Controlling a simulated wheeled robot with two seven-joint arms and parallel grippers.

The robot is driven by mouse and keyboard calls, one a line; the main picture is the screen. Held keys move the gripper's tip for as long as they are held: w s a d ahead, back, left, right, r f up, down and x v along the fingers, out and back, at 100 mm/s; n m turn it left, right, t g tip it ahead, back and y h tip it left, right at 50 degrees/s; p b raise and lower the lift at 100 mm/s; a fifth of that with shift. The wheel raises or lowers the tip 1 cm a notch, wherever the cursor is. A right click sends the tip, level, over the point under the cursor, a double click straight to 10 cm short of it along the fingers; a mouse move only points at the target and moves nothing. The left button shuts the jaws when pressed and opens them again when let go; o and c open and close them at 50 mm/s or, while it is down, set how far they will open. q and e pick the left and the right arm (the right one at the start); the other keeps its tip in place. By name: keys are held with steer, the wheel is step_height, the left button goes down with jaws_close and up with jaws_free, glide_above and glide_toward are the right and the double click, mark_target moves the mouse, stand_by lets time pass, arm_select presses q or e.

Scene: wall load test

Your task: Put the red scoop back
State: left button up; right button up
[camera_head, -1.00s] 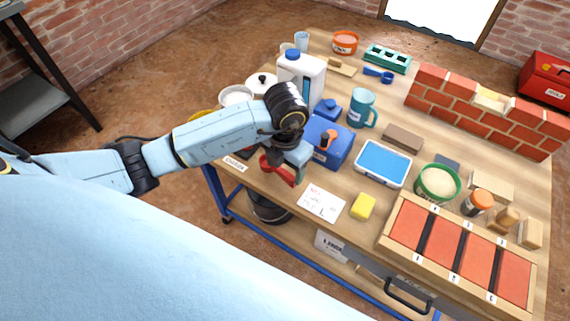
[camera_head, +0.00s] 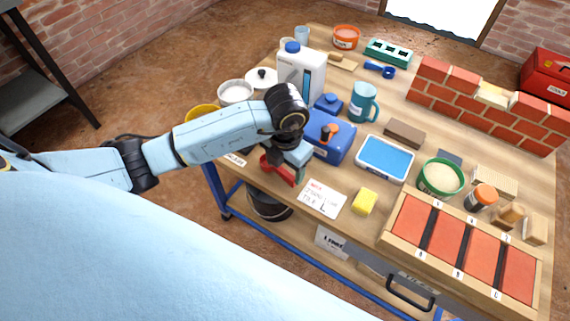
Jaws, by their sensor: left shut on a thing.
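The red scoop (camera_head: 277,169) is at the front left edge of the workbench, under my left gripper (camera_head: 291,163). My left gripper is shut on it, with the wrist and fingers hiding part of the scoop. I cannot tell whether the scoop touches the bench top. A white bowl of pale powder (camera_head: 236,93) and a white lid (camera_head: 262,78) stand behind my left forearm. My right gripper is not in view.
A blue box (camera_head: 330,138) stands close right of the gripper. A written card (camera_head: 322,199) and yellow sponge (camera_head: 364,201) lie to the right.

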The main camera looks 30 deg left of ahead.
arm_select(q)
steer(key=shift+f, duration=0.4)
stand_by(0.3)
steer(key=o, duration=1.1)
steer(key=shift+o, duration=0.2)
